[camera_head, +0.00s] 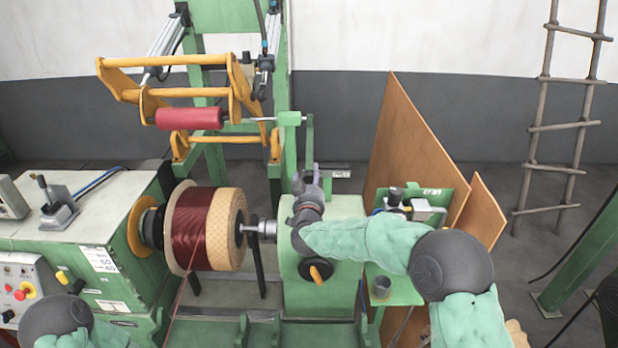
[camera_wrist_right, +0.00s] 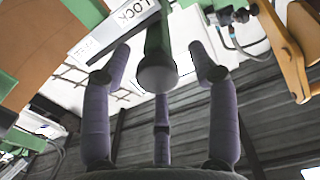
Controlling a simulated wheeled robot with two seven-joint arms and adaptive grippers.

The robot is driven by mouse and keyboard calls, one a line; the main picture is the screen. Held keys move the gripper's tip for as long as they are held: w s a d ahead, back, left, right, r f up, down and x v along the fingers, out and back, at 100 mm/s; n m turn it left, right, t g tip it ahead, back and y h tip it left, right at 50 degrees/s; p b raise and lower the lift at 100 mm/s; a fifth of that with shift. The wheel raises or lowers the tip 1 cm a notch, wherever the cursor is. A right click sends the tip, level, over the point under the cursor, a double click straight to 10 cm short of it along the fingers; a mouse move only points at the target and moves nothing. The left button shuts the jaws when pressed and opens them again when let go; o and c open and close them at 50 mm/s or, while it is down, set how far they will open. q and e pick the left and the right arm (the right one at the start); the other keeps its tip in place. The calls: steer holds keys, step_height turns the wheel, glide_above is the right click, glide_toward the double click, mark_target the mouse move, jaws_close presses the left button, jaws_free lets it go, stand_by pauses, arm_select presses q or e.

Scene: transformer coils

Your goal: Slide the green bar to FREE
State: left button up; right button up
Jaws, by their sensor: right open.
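The green bar (camera_head: 309,135) hangs from a green block at the end of the roller's shaft in the head view. In the right wrist view the green bar (camera_wrist_right: 157,45) points toward the camera, its round grey end between my fingers. My right gripper (camera_head: 307,172) is just below the bar in the head view. Its purple fingers are open around the bar's end in the wrist view (camera_wrist_right: 158,75), with gaps on both sides. A white plate (camera_wrist_right: 125,20) reading LOCK is beside the bar. My left gripper is out of view.
A red roller (camera_head: 188,118) in a yellow frame (camera_head: 165,62) is left of the bar. A wire-wound coil (camera_head: 205,230) sits below it. Brown boards (camera_head: 415,140) stand to the right. A grey cup (camera_head: 381,287) is on a green shelf.

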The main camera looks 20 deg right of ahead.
steer(key=shift+w, duration=0.25)
jaws_close()
steer(key=shift+d+r, duration=0.1)
